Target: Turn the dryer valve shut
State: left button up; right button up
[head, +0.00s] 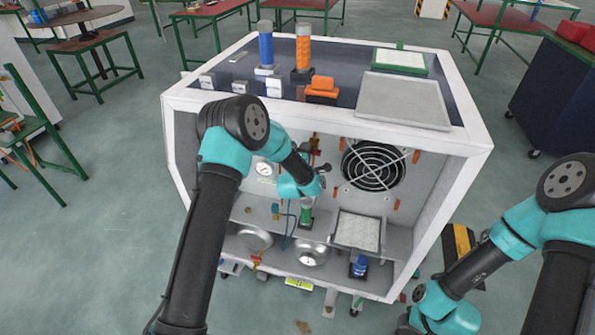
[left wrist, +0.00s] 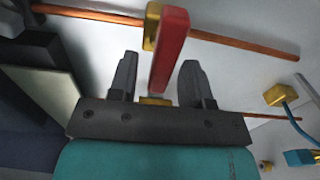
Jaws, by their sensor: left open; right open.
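The valve has a red bar handle (left wrist: 170,50) on a brass body (left wrist: 152,25), set on a copper pipe (left wrist: 240,43) in the left wrist view. My left gripper (left wrist: 157,72) is open, with one finger on each side of the red handle. A gap shows on both sides, so it does not grip the handle. In the head view my left gripper (head: 318,182) reaches into the open front of the white cabinet (head: 180,135), and my arm hides part of the interior. My right arm is at the lower right, outside the cabinet; its fingers are not visible.
The cabinet holds a round fan (head: 373,166), a gauge (head: 264,169), silver round vessels (head: 311,254) and a white-filled tray (head: 358,231). Blue (head: 265,45) and orange (head: 303,45) columns stand on top. Blue tubing and brass fittings (left wrist: 280,95) lie right of the gripper.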

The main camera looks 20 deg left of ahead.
pick_arm(q)
jog(key=s, duration=1.6)
jog(key=shift+s, duration=0.3)
jog(key=s+a+f+m+g+h, duration=0.1)
jog(key=s+f+m+g, duration=0.3)
jog(key=f, duration=0.3)
jog(key=s+f+m+g+h, duration=0.1)
jog(key=s+f+m+g, duration=0.3)
jog(key=s+f, duration=0.15)
jog(key=s+f+m+g+h, duration=0.1)
jog(key=s+f+m+g, duration=0.2)
jog(key=s, duration=0.5)
jog(key=s+f+m+g+h, duration=0.1)
jog(key=s+f+m+g, duration=0.3)
jog(key=s, duration=0.5)
jog(key=shift+s+a+f+m+g, duration=0.15)
jog(key=shift+a+f+m+g, duration=0.2)
jog(key=shift+m+g, duration=0.55)
